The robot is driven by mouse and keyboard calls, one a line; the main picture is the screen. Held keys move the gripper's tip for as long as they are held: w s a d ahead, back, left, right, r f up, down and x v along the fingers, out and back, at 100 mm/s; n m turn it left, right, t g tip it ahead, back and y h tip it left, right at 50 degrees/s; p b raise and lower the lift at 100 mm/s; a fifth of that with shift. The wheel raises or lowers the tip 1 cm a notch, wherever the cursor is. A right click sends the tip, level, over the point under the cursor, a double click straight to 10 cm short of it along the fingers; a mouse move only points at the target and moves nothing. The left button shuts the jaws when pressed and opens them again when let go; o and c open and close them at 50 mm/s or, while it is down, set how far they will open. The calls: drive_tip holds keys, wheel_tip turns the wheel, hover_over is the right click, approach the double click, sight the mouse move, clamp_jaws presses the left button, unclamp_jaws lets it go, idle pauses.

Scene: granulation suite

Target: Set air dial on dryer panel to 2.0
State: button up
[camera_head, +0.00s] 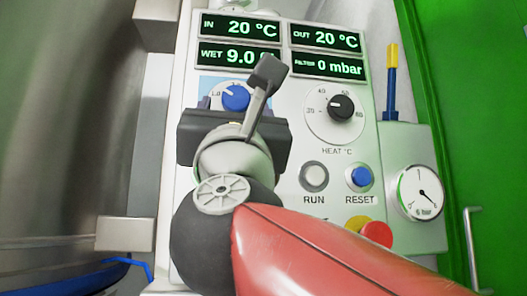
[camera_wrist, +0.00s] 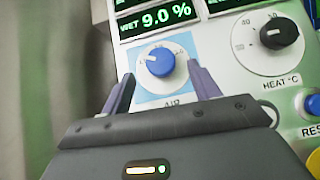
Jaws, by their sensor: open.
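The air dial is a blue knob (camera_head: 235,97) on a light blue patch of the dryer panel (camera_head: 300,160), upper left. The knob also shows in the wrist view (camera_wrist: 160,62), with a white pointer mark towards its upper left; the scale figures around it are too small to read surely. My gripper (camera_wrist: 160,90) is open, with one finger on each side below the knob and apart from it. In the head view my gripper (camera_head: 228,104) and wrist cover the panel just below the knob and part of its scale.
The black heat dial (camera_head: 341,107) is right of the air dial. The RUN button (camera_head: 314,177), blue RESET button (camera_head: 361,177) and a red stop button (camera_head: 376,234) sit lower. Displays (camera_head: 240,27) line the top. A pressure gauge (camera_head: 420,193) is at right.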

sight(236, 100)
drive_tip(key=shift+p+x, duration=0.5)
drive_tip(key=shift+x, duration=1.5)
drive_tip(key=c, duration=1)
drive_tip(key=shift+o, duration=0.2)
drive_tip(key=shift+h, duration=0.3)
